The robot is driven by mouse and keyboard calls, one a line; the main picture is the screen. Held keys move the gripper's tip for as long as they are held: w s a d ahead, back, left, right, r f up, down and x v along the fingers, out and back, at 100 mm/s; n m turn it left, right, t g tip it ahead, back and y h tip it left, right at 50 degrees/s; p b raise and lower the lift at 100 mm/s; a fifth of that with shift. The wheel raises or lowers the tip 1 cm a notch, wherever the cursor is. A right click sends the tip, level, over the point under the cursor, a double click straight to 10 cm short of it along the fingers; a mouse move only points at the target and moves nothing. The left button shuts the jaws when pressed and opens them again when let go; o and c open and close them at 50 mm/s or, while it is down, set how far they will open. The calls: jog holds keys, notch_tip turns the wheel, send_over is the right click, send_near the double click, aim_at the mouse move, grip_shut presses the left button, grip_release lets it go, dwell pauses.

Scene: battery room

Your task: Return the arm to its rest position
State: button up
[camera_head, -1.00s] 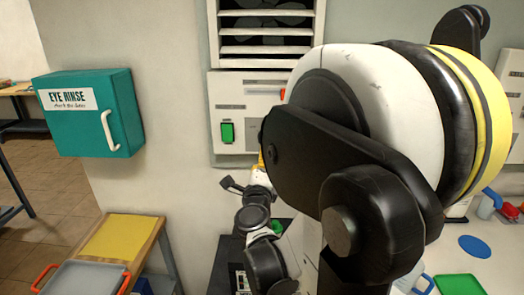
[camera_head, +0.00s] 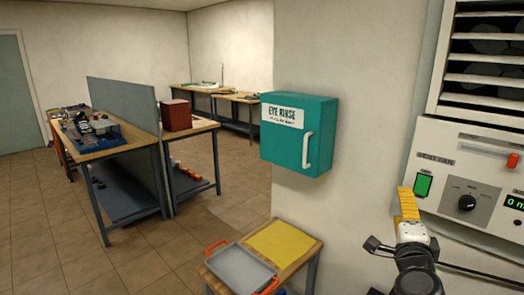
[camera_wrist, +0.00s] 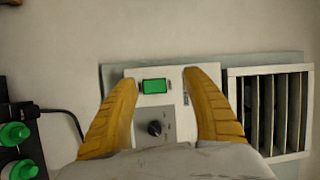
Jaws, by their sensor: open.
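My gripper (camera_head: 405,200) shows at the lower right of the head view, with a yellow finger pointing up in front of the vent fan panel (camera_head: 455,205). In the wrist view my gripper (camera_wrist: 161,82) has its two yellow fingers spread wide, with nothing held between them. The panel's green switch (camera_wrist: 155,86) and black knob (camera_wrist: 155,128) show in the gap between the fingers. Part of my arm shows below the gripper in the head view; the rest of it is out of view.
A teal eye rinse cabinet (camera_head: 300,135) hangs on the wall left of my gripper. Below it, a grey tray (camera_head: 240,270) with orange handles and a yellow mat (camera_head: 284,245) lie on a small table. Workbenches stand further left. Slatted vents (camera_wrist: 268,112) are beside the panel.

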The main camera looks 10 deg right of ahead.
jog(key=s+a+f+n+g+y, duration=0.1)
jog(key=a+f+n+g+y, duration=0.15)
jog(key=a+n+y, duration=0.55)
jog(key=s+a+f+n+g+y, duration=0.1)
jog(key=a+f+n+y, duration=0.15)
jog(key=a+n, duration=0.7)
jog(key=s+a+f+n+g+h, duration=0.1)
jog(key=s+a+f+n+g, duration=0.1)
jog(key=s, duration=0.4)
jog(key=s+a+f+n+g, duration=0.2)
jog(key=s+f+g, duration=0.2)
jog(key=s, duration=0.3)
jog(key=shift+a+f+n+h, duration=0.35)
jog(key=shift+f, duration=0.35)
jog(key=shift+c, duration=0.2)
